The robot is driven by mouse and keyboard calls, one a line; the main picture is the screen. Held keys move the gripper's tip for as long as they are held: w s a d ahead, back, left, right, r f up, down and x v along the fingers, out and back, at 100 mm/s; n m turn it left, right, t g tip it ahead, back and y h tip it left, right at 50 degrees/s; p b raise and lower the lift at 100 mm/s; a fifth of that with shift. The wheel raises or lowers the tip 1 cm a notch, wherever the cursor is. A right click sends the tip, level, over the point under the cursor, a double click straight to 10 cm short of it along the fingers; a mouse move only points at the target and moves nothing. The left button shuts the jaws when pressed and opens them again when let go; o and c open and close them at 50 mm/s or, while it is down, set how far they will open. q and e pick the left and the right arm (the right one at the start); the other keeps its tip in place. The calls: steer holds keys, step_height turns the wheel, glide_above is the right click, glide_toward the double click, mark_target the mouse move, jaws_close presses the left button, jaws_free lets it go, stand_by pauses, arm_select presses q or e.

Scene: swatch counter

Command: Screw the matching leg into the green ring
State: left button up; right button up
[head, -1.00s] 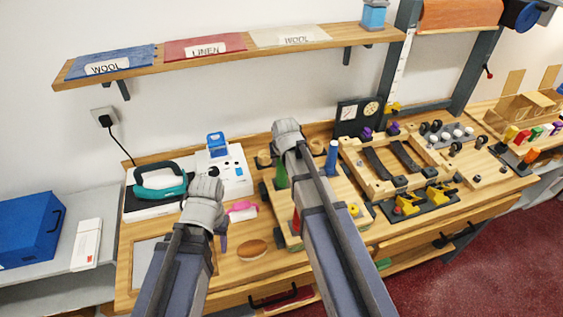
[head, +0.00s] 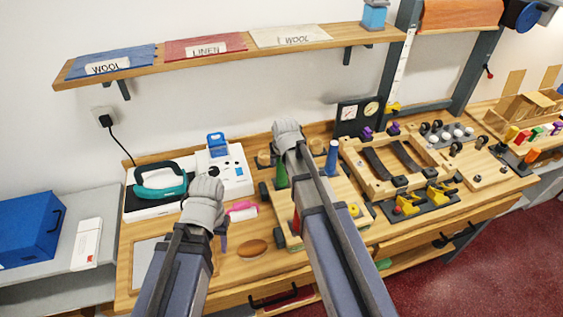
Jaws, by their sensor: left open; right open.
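A green cone-shaped leg (head: 281,174) stands on the wooden board just below my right arm's end. A blue cone-shaped leg (head: 332,158) stands to its right, and a red piece (head: 296,222) shows partly behind my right arm. A yellow ring-shaped piece (head: 354,210) lies right of that arm. I cannot make out a green ring; my arm covers part of the board. My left gripper (head: 204,190) is over the counter between the iron and the pink item, apart from the legs. My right gripper (head: 288,132) is above the green leg. Both are open; their fingertips are largely hidden.
A teal iron (head: 160,188) and a white box (head: 232,172) stand at the left back. A brown oval pad (head: 253,250) and a pink item (head: 242,208) lie in front. A wooden frame (head: 390,165) and yellow clamps (head: 408,204) fill the right. A shelf (head: 230,55) overhangs the counter's back.

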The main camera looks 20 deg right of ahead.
steer(key=n+y, duration=0.1)
steer(key=n, duration=0.2)
steer(key=n+y, duration=0.1)
steer(key=n, duration=0.3)
steer(key=shift+w+d+g+y, duration=0.1)
steer(key=shift+d+g+y, duration=0.05)
steer(key=shift+g+y, duration=0.15)
steer(key=n, duration=0.2)
steer(key=n+g+y, duration=0.1)
steer(key=n, duration=0.1)
steer(key=shift+n+y, duration=0.3)
steer(key=shift+n, duration=0.1)
steer(key=shift+n+g, duration=0.3)
steer(key=shift+n, duration=0.5)
jaws_close()
steer(key=shift+s+m, duration=0.25)
steer(key=shift+m, duration=0.95)
steer(key=m+t+h, duration=0.1)
steer(key=m, duration=0.1)
steer(key=shift+m, duration=0.3)
steer(key=m+h, duration=0.1)
steer(key=m, duration=0.2)
steer(key=m+t+h, duration=0.1)
steer(key=m, duration=0.2)
steer(key=shift+w, duration=0.15)
